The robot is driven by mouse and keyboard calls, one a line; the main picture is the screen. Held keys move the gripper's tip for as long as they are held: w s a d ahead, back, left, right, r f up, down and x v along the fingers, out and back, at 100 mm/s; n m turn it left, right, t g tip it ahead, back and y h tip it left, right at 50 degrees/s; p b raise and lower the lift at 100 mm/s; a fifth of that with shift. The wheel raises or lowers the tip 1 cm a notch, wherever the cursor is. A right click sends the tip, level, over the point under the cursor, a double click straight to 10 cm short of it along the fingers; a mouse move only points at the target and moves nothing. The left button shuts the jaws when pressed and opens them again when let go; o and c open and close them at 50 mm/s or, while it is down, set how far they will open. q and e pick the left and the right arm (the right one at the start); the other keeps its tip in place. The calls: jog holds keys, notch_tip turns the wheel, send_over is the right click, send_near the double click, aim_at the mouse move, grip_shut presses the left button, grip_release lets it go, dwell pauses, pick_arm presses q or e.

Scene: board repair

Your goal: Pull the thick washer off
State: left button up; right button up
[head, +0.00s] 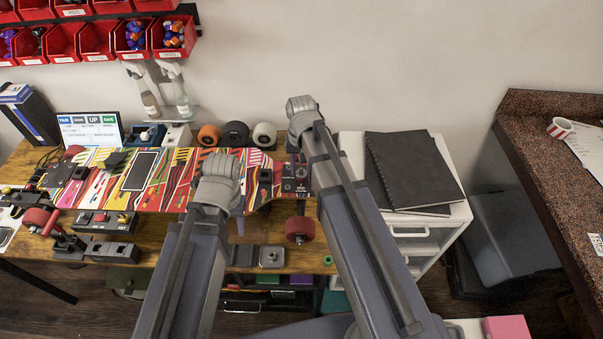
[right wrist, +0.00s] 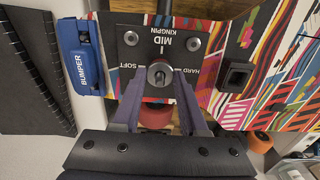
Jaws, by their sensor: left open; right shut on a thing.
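In the right wrist view my right gripper (right wrist: 159,92) is shut, with its two purple fingers on either side of a round grey metal part, the thick washer (right wrist: 159,75). It sits in front of the dark kingpin panel (right wrist: 135,50), marked soft, mid and hard. I cannot tell whether it is clear of the kingpin. The colourful skateboard deck (head: 155,165) lies on the bench in the head view.
A blue box marked bumper (right wrist: 84,66) and a black bracket (right wrist: 237,75) flank the panel. A red wheel (head: 299,230) hangs at the bench's front edge. Black notebooks (head: 412,172) lie on the white drawer unit (head: 455,215) at right. Small grey trays (head: 271,256) sit at the front.

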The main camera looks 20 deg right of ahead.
jog(key=shift+r, duration=0.15)
jog(key=shift+r+p, duration=2.05)
jog(key=shift+p, duration=0.1)
notch_tip(320, 180, up, 7)
jog(key=p, duration=0.7)
